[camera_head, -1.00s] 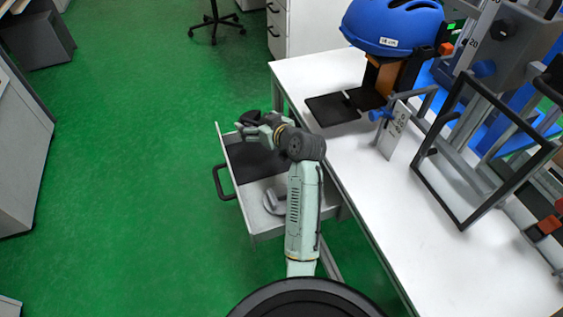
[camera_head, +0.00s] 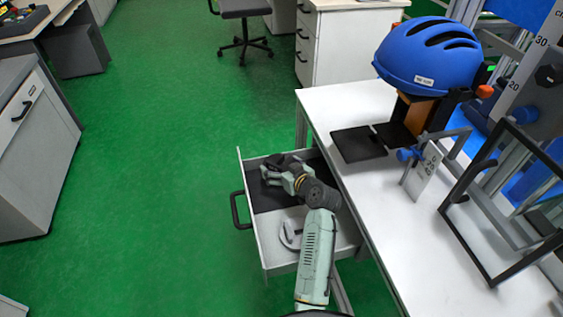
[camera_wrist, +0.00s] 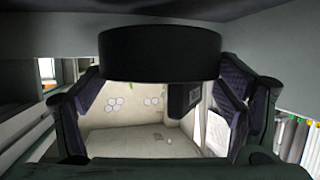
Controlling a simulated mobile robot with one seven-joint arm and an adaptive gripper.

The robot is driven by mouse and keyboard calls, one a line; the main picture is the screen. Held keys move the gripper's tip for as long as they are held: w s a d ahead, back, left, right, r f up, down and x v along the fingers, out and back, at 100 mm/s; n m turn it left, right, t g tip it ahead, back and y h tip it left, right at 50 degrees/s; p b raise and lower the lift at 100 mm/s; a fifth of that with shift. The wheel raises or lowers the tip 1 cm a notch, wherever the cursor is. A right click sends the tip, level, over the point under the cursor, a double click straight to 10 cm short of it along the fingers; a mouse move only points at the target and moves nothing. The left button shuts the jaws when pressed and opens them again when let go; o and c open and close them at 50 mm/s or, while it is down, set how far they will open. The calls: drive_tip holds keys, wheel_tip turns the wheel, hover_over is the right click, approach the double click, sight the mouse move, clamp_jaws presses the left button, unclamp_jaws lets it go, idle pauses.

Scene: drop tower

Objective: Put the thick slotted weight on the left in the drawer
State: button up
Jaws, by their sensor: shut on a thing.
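The drawer (camera_head: 256,232) stands pulled out from under the white table, its black handle (camera_head: 236,210) facing left. My gripper (camera_head: 271,174) is over the back part of the drawer, inside its outline. It is shut on a dark, round, thick slotted weight (camera_head: 281,160), partly hidden by my gripper in the head view. In the wrist view the weight (camera_wrist: 160,53) is a wide black disc in front of the fingers. I cannot tell whether it touches the drawer floor. A grey slotted weight (camera_head: 290,234) lies in the front part of the drawer.
A dark liner (camera_head: 268,200) covers the back part of the drawer floor. On the white table (camera_head: 350,100) are a blue helmet (camera_head: 428,58), black pads (camera_head: 358,145) and a dark frame (camera_head: 470,235). The green floor left of the drawer is clear.

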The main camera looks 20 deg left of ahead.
drive_tip(key=shift+w+f, duration=0.1)
drive_tip(key=shift+f, duration=1.4)
drive_tip(key=o, duration=1.8)
drive_tip(key=shift+f, duration=0.3)
drive_tip(key=shift+r, duration=0.1)
drive_tip(key=b+v, duration=0.1)
drive_tip(key=v, duration=1.1)
drive_tip(key=shift+b, duration=0.35)
